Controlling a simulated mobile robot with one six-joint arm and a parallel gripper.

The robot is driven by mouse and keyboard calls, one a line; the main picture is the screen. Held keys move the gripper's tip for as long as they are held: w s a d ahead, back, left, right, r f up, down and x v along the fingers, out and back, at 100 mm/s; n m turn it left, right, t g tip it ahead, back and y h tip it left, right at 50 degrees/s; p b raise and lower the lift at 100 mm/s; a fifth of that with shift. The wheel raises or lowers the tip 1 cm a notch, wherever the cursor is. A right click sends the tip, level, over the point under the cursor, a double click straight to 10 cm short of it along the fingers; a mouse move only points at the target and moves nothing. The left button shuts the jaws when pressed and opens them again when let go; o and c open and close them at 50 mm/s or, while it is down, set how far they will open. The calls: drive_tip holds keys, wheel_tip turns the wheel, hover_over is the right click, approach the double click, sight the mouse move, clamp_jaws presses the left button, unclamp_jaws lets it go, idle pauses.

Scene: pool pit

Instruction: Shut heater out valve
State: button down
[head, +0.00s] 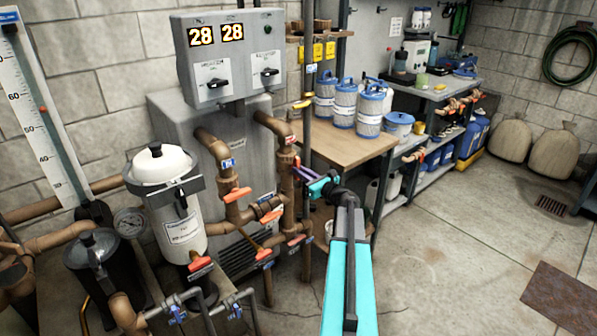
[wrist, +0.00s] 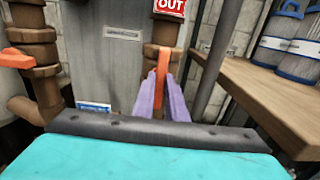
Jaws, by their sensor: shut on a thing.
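The heater out valve has an orange lever handle (wrist: 163,63) on a brown vertical pipe, below a red label reading OUT (wrist: 170,6). In the wrist view the handle appears upright, roughly in line with the pipe. The grey heater (head: 172,115) stands behind the pipes.
Another orange lever (head: 235,195) sits crosswise on the pipe to the left. More orange levers (head: 201,264) are lower down. A grey vertical post (head: 307,225) stands close by my gripper. The floor at right is mostly clear.

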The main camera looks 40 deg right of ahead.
drive_tip(key=shift+r+p, duration=0.15)
drive_tip(key=shift+p, duration=0.3)
drive_tip(key=shift+m+p, duration=9.3)
drive_tip(key=shift+p, duration=2.4)
drive_tip(key=c, duration=1.7)
unclamp_jaws()
drive_tip(key=s, duration=0.7)
drive_tip(key=shift+a, duration=0.25)
